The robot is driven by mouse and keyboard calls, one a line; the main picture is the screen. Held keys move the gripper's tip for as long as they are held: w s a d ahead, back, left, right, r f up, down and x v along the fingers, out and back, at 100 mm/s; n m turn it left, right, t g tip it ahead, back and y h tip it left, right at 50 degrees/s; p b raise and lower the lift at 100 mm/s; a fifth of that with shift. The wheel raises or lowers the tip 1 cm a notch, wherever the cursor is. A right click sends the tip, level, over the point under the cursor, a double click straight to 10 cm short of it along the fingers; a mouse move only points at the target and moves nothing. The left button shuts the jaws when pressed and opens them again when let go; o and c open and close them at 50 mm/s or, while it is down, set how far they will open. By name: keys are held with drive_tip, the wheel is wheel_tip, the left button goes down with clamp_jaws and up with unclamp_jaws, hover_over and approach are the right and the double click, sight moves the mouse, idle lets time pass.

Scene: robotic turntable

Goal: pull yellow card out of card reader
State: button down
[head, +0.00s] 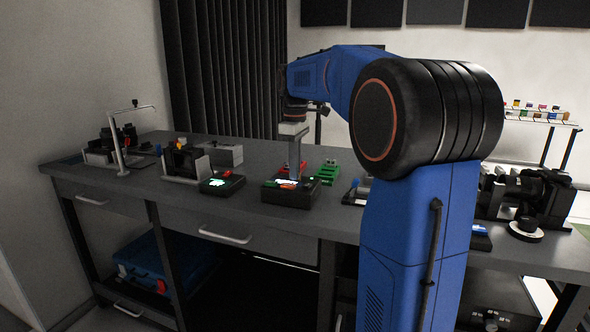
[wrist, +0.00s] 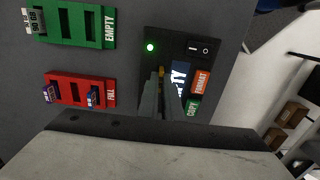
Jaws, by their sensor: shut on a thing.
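The card reader is a black box (head: 290,198) on the workbench in the head view, and its dark top (wrist: 178,38) shows in the wrist view with a lit green lamp. My gripper (head: 293,176) points straight down at the top of the reader. In the wrist view my gripper (wrist: 164,92) is shut, and a small yellow bit of the card (wrist: 161,71) shows at its fingertips. The fingers hide the rest of the card and the slot, so I cannot tell how deep the card sits.
Beside the reader, a green rack (wrist: 78,23) marked EMPTY and a red rack (wrist: 78,90) hold small cards. The reader has a black switch (wrist: 200,47), an orange FORMAT button (wrist: 201,81) and a green COPY button (wrist: 192,108). Another black device (head: 221,184) stands left.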

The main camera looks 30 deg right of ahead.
drive_tip(key=shift+r, duration=0.15)
drive_tip(key=shift+r, duration=2.3)
